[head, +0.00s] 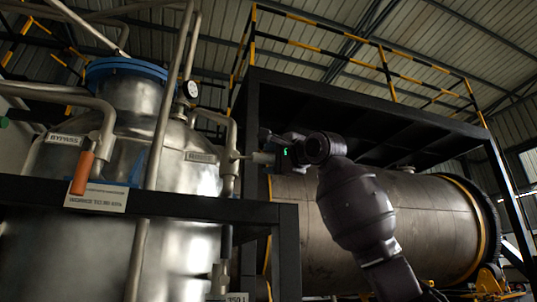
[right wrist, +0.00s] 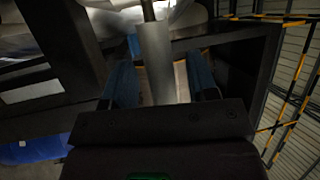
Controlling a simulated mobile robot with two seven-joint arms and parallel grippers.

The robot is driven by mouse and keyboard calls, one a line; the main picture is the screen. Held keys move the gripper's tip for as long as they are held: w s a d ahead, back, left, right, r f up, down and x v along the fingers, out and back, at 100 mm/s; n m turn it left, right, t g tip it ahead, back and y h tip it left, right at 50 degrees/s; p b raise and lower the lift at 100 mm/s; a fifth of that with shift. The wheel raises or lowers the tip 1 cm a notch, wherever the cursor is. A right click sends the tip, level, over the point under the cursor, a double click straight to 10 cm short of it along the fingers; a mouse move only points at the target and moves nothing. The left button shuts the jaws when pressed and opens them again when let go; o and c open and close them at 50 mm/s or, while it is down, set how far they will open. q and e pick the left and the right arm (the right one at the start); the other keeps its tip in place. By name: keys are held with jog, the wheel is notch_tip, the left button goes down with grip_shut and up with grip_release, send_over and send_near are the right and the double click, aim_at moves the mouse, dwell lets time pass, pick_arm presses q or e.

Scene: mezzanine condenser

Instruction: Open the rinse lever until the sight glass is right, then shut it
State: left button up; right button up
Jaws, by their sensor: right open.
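The rinse lever is a grey cylindrical handle (head: 263,158) on a valve at the right side of the steel vessel, pointing right; the label (head: 200,157) beside it is too blurred to read. My right gripper (head: 276,153) is at the handle's outer end. In the right wrist view, the grey handle (right wrist: 155,62) lies between the open blue fingers of my gripper (right wrist: 162,82), nearer the left finger, with a gap on the right. Whether either finger touches it is unclear. I cannot make out the sight glass or its level. My left gripper is out of view.
An orange lever (head: 82,173) hangs down under a BYPASS label (head: 65,140) at left. A black beam (head: 180,205) crosses before the vessel. A small dial gauge (head: 191,89) sits above. A large horizontal cylinder (head: 430,220) lies behind my right arm under a black frame.

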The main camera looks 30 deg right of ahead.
jog(key=shift+w+a+r, duration=0.1)
jog(key=shift+w+a, duration=0.05)
jog(key=shift+w, duration=0.5)
jog(key=shift+c, duration=0.3)
grip_shut()
